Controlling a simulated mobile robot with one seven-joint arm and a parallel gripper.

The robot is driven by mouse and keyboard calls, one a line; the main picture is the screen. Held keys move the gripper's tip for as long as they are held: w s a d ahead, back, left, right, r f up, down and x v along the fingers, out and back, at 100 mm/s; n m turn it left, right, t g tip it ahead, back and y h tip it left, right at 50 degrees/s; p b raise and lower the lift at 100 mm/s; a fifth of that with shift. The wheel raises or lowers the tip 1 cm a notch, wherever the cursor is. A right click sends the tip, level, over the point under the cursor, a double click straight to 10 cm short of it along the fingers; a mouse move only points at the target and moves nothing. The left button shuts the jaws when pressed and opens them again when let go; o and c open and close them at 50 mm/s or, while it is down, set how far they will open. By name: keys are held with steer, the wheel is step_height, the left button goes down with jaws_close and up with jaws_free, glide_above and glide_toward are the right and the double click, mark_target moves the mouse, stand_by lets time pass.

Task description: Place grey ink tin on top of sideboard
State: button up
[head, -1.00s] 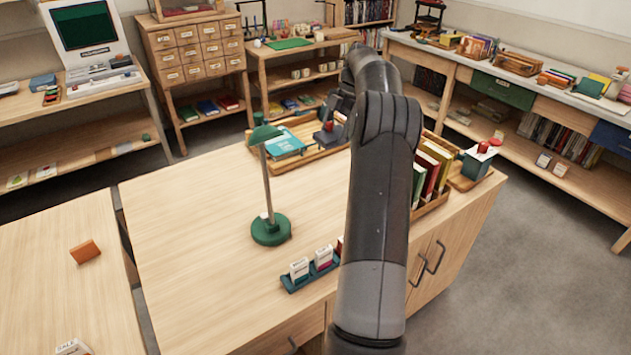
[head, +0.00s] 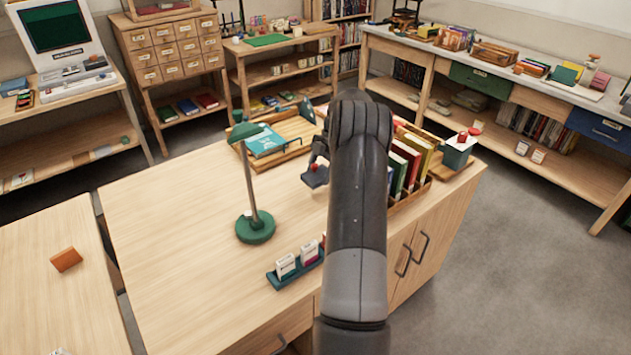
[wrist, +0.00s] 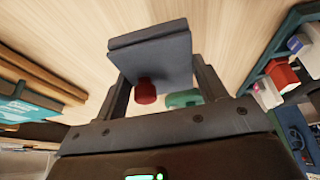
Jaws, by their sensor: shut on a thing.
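The tin is over the bare wooden top of the sideboard (head: 165,215), right of the green lamp. I cannot tell whether it touches the top. My arm hides part of the sideboard's right side.
A green lamp (head: 255,226) stands left of the tin. A wooden tray (head: 292,130) with a teal book is behind. A book rack (head: 412,188) and a grey box with red items (head: 459,153) are at the right. A card holder (head: 296,270) is in front. The left top is clear.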

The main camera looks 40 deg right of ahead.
mark_target(319, 191)
steer(key=shift+f, duration=2.35)
steer(key=o, duration=1.3)
steer(key=shift+f, duration=0.15)
steer(key=v, duration=1.2)
